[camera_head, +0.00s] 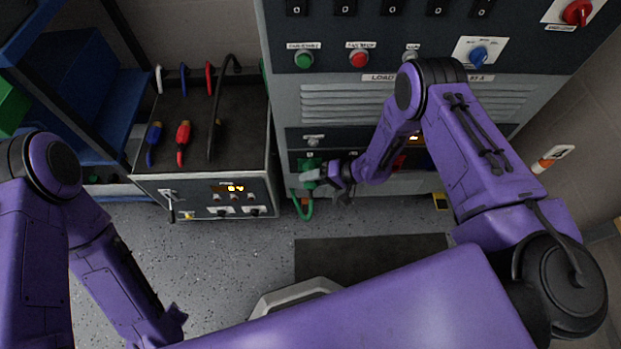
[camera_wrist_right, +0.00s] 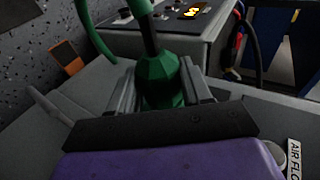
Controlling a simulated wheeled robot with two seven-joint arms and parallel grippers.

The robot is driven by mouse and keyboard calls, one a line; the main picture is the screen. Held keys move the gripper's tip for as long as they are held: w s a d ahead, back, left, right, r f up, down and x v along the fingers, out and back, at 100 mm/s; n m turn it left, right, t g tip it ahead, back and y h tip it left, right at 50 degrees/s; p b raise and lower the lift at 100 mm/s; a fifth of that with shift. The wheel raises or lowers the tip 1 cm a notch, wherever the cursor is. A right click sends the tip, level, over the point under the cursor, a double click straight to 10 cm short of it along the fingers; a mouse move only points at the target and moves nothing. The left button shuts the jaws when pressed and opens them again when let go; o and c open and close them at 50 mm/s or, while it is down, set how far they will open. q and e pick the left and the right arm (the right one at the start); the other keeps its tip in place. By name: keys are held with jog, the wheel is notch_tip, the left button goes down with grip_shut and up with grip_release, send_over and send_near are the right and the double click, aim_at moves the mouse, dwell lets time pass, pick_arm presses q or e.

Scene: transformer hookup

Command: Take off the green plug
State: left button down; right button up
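The green plug (camera_wrist_right: 160,82) sits between the two fingers of my right gripper (camera_wrist_right: 158,92) in the right wrist view, with both fingers against its faceted sides. In the head view my right gripper (camera_head: 318,176) is at the lower left of the grey cabinet's front, at the plug (camera_head: 309,164). A green cable (camera_head: 304,210) hangs in a loop below it. Whether the plug is still seated in its socket cannot be told. My left arm runs down the left side; its gripper is out of sight.
The grey cabinet (camera_head: 285,100) carries buttons, a blue knob (camera_head: 478,55) and a red knob (camera_head: 577,12). A cart (camera_head: 205,192) with blue, red and black cables stands to its left. A blue shelf (camera_head: 75,85) is at far left. Dark mat (camera_head: 370,255) on open floor.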

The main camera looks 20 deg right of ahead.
jog(key=shift+r+h+p, duration=0.2)
jog(key=shift+h+p, duration=0.3)
jog(key=shift+p, duration=0.2)
jog(key=g+h+p, duration=0.1)
jog(key=h+p, duration=0.1)
jog(key=shift+a+r+h, duration=0.1)
jog(key=shift+a+h, duration=0.05)
jog(key=shift+h, duration=0.15)
jog(key=o, duration=0.5)
jog(key=shift+g+h+p, duration=0.3)
jog(key=shift+h+p, duration=0.05)
jog(key=shift+h, duration=0.05)
jog(key=shift+f, duration=0.2)
jog(key=c, duration=0.5)
jog(key=shift+c, duration=1.4)
jog(key=shift+s, duration=0.1)
